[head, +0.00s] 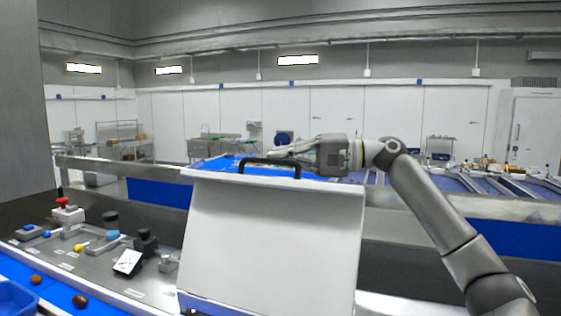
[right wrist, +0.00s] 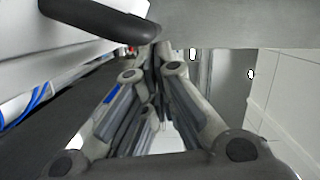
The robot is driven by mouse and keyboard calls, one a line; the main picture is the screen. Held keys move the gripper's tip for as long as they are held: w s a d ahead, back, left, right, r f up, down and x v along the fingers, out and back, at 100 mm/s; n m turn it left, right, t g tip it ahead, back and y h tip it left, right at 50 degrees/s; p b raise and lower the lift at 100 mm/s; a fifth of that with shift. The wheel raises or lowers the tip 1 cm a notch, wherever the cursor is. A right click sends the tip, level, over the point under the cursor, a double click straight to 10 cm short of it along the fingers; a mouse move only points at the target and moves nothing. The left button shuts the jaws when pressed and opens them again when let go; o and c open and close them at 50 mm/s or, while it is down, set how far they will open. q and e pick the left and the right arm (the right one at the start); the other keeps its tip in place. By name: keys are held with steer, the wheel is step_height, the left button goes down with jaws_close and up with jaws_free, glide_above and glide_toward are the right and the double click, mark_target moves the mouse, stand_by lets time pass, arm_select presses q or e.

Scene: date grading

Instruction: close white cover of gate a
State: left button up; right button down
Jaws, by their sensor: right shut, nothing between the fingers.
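The white cover (head: 272,240) stands raised in the middle of the head view, its broad face toward me. A black handle (head: 270,163) is fixed along its top edge. It also shows as a dark bar at the upper left of the right wrist view (right wrist: 95,17). My right gripper (head: 276,153) reaches in from the right behind the top of the cover, its fingertips close to the handle. Its fingers (right wrist: 150,62) are shut with nothing between them. Whether they touch the handle or cover, I cannot tell. My left gripper is not in view.
A control panel (head: 85,250) at the left carries a red button (head: 62,203), a yellow knob (head: 79,247) and black knobs. Dates (head: 80,300) lie on a blue belt at the lower left. A metal rail (head: 420,222) runs behind the cover.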

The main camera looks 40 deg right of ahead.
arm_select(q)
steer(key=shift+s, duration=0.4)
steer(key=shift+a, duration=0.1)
